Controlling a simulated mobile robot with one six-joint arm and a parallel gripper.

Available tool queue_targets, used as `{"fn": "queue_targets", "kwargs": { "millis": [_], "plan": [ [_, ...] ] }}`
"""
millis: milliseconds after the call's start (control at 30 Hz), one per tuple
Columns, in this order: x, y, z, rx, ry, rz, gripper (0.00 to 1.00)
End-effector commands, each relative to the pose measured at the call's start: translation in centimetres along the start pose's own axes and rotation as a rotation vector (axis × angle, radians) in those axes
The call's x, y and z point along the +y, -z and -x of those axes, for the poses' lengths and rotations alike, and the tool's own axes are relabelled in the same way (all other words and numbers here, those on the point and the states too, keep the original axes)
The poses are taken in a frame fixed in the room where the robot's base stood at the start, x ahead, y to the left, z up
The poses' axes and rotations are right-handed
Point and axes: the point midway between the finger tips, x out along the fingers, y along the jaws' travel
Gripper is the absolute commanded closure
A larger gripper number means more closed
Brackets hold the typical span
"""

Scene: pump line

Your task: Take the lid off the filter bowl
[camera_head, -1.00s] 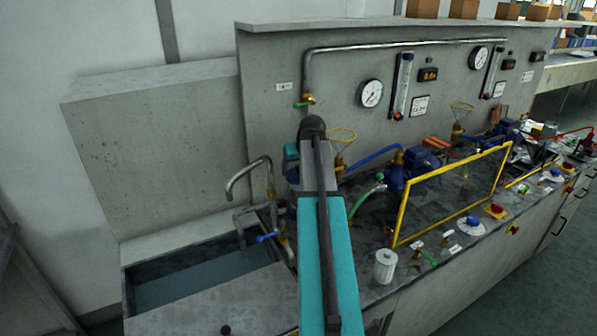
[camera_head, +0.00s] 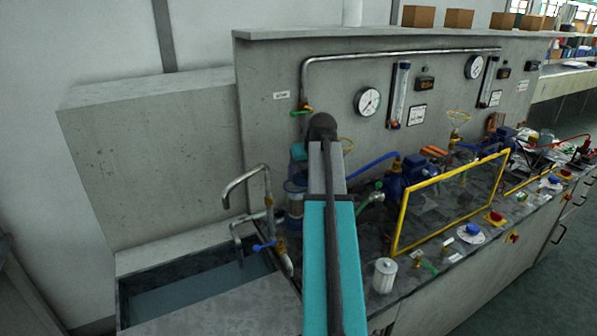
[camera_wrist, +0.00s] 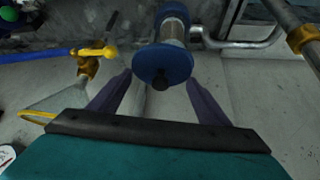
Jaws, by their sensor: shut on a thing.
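The filter bowl, a clear body with blue ends (camera_head: 294,200), stands on the bench beside the sink, partly hidden by my arm. In the wrist view its clear body (camera_wrist: 173,31) shows beyond the round blue lid (camera_wrist: 165,60), which has a black knob. My gripper (camera_wrist: 160,79) has its two purple fingers at the lid's opposite sides, shut on the lid. In the head view my gripper (camera_head: 298,166) is above the bowl, mostly behind my arm. I cannot tell whether the lid and bowl are touching.
A sink (camera_head: 200,285) with a bent tap (camera_head: 245,185) lies left of the bowl. A yellow frame (camera_head: 452,205) and blue pump (camera_head: 400,178) stand to the right. A white canister (camera_head: 385,275) is near the front edge. The wall panel (camera_head: 270,130) closes the back.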

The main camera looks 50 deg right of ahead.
Motion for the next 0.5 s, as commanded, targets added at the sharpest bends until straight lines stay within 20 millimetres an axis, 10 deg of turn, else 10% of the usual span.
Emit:
{"fn": "queue_targets", "kwargs": {
  "millis": [500],
  "plan": [
    [4.4,-7.0,5.5,0.001,-0.001,-0.001,0.51]
  ]
}}
